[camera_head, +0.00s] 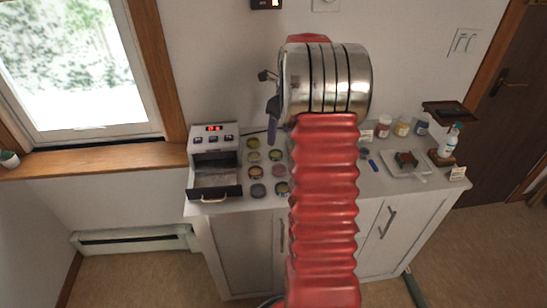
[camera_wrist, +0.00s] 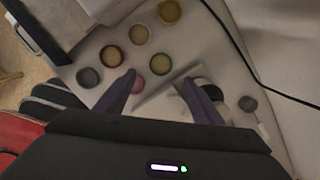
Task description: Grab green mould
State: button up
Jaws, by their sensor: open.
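Several small round moulds stand in two columns on the white counter. My gripper (camera_head: 272,118) is above the counter. In the wrist view my gripper (camera_wrist: 158,77) is open with nothing between its fingers. The green-rimmed mould is beyond its fingertips. My arm hides the counter's middle.
A red-rimmed mould (camera_wrist: 111,56), a grey one (camera_wrist: 88,78) and a pink one (camera_wrist: 135,85) stand close by. A machine with an open drawer (camera_head: 215,185) is at the left. Jars (camera_head: 402,126), a white tray (camera_head: 407,164) and a bottle (camera_head: 449,140) are at the right.

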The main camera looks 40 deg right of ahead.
send_over(275, 155)
jog(key=s, duration=0.1)
jog(key=shift+s+f, duration=0.2)
jog(key=shift+f, duration=1.9)
jog(key=shift+w+d+f, duration=0.1)
jog(key=shift+w+f, duration=0.15)
jog(key=shift+f, duration=1.05)
jog(key=shift+w+f, duration=0.2)
jog(key=shift+f, duration=1.1)
jog(key=c, duration=1.1)
